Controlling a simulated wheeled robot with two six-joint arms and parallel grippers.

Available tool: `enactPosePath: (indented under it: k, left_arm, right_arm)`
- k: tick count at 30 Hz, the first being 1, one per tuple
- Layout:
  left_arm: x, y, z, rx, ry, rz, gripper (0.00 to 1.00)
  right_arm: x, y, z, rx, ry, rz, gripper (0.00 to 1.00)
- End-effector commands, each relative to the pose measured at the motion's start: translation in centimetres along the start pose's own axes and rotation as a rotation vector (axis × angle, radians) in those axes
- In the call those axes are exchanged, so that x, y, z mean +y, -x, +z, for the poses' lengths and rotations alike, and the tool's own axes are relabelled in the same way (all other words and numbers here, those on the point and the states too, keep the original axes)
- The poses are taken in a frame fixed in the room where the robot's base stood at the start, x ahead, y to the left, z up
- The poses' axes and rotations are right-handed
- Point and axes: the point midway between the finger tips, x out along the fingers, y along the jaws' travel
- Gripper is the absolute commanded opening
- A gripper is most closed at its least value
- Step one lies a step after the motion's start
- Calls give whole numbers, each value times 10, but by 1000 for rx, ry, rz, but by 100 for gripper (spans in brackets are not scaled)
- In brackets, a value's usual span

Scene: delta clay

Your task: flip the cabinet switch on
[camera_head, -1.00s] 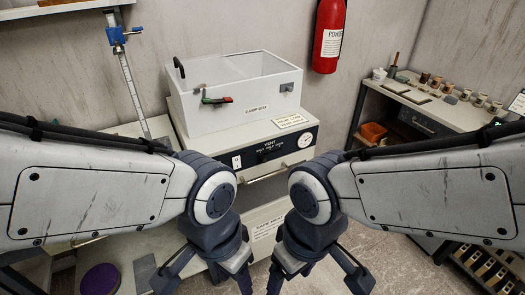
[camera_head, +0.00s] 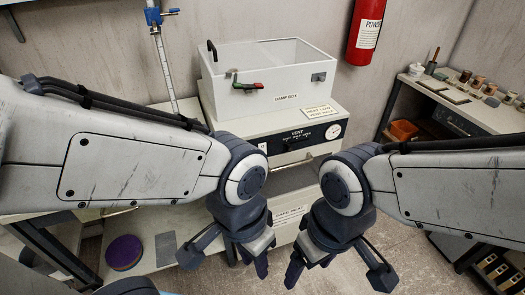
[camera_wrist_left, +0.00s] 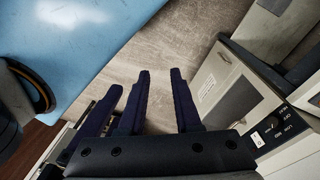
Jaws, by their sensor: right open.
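The white cabinet (camera_head: 240,122) stands against the back wall, with a dark front panel (camera_head: 312,136) marked VENT. A small white switch plate (camera_head: 262,147) sits at the panel's left end, partly behind my left arm; its position is too small to tell. The left wrist view shows the panel at the right, with a knob (camera_wrist_left: 278,132) and the small white switch plate (camera_wrist_left: 257,139). My left gripper (camera_head: 225,258) is open and empty, in front of and below the panel. My right gripper (camera_head: 338,277) is open and empty, lower right of the cabinet.
A white damp box (camera_head: 262,88) stands on the cabinet. A red fire extinguisher (camera_head: 366,36) hangs on the wall. A shelf unit (camera_head: 450,100) with small jars stands at right. Floor is clear right of the cabinet.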

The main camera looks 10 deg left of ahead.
Motion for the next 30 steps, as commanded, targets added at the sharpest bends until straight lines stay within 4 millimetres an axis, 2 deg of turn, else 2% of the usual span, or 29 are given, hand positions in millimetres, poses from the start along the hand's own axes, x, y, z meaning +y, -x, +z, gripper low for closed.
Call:
enactPosePath:
  k: [1, 2, 5, 8, 15, 21, 27, 30]
  left_arm:
    - [-1, -2, -2, 4, -3, -2, 8]
    - [-2, -3, -4, 10, -7, -3, 0]
    - [-9, -13, -19, 48, -35, -15, 0]
    - [-22, -28, -45, 118, -95, -43, 0]
    - [-67, -72, -119, 335, -312, -169, 0]
    - [-107, -101, -166, 500, -501, -314, 0]
    - [-143, -123, -198, 642, -682, -491, 0]
    - [-160, -132, -208, 705, -762, -591, 0]
  right_arm:
    - [0, 0, 0, 0, 0, 0, 81]
    - [0, -1, 0, 0, 0, 0, 81]
    - [0, -3, 0, 0, 0, 0, 81]
    - [0, -6, 0, 0, 0, 0, 81]
    - [1, -16, 1, 0, 0, 0, 81]
    - [2, -24, 1, 0, 0, 0, 81]
    - [2, -31, 2, 0, 0, 0, 81]
    - [2, -35, 2, 0, 0, 0, 81]
